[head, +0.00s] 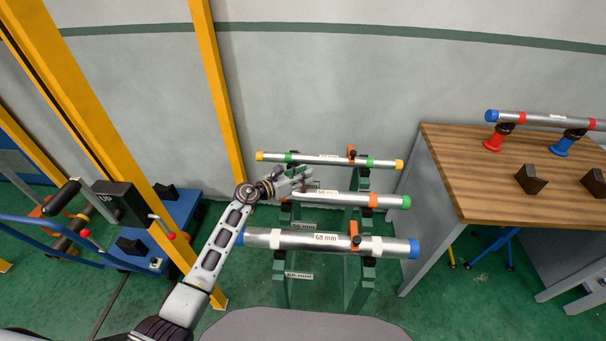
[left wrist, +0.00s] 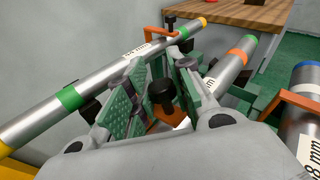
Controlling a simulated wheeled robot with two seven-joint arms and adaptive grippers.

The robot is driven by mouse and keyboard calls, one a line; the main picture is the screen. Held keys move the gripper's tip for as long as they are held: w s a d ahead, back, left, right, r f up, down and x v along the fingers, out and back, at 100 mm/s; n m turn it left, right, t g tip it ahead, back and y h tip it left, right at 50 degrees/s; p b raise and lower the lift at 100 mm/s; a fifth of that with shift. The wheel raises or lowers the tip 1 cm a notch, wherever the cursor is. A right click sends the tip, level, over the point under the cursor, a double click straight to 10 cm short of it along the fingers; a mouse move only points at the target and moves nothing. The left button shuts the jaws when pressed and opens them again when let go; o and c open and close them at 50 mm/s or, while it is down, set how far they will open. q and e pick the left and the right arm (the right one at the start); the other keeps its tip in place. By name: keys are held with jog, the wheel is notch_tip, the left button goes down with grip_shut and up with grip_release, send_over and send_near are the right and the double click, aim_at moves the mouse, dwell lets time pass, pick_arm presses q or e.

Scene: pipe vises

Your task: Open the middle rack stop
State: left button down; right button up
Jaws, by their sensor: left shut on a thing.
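My left gripper (head: 302,180) reaches over the left part of the middle pipe (head: 342,199), which has an orange band and a green cap. In the left wrist view, its green-padded fingers (left wrist: 156,93) stand either side of the black knob (left wrist: 160,90) of the middle rack stop. The gripper is shut on that knob. Part of the stop's orange arm (left wrist: 180,122) shows below the knob; the rest is hidden by the fingers and gripper body, so I cannot tell its angle. The middle pipe also shows right of the fingers (left wrist: 228,73). My right gripper is not in view.
The back pipe (head: 328,160) and front pipe (head: 285,240) lie on the green rack (head: 357,288), each with an orange stop (head: 355,236) across it. A wooden table (head: 460,165) stands at right. A yellow post (head: 218,90) rises close behind my left arm.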

pick_arm(q)
jog(key=shift+w+r+p, duration=0.15)
jog(key=shift+w+p, duration=0.15)
jog(key=shift+p, duration=0.1)
jog(key=shift+w+r+n+g+p, duration=0.15)
jog(key=shift+w+n+g+p, duration=0.15)
jog(key=shift+w+g+p, duration=0.15)
jog(key=shift+w+a, duration=0.1)
jog(key=shift+w, duration=0.15)
jog(key=shift+w+r, duration=0.2)
jog(key=shift+w, duration=0.65)
jog(key=shift+w+r+b, duration=0.1)
jog(key=shift+w+b, duration=0.4)
jog(key=shift+w, duration=0.3)
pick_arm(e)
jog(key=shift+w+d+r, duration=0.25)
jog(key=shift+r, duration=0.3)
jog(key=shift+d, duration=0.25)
pick_arm(q)
jog(key=c, duration=1.2)
grip_release()
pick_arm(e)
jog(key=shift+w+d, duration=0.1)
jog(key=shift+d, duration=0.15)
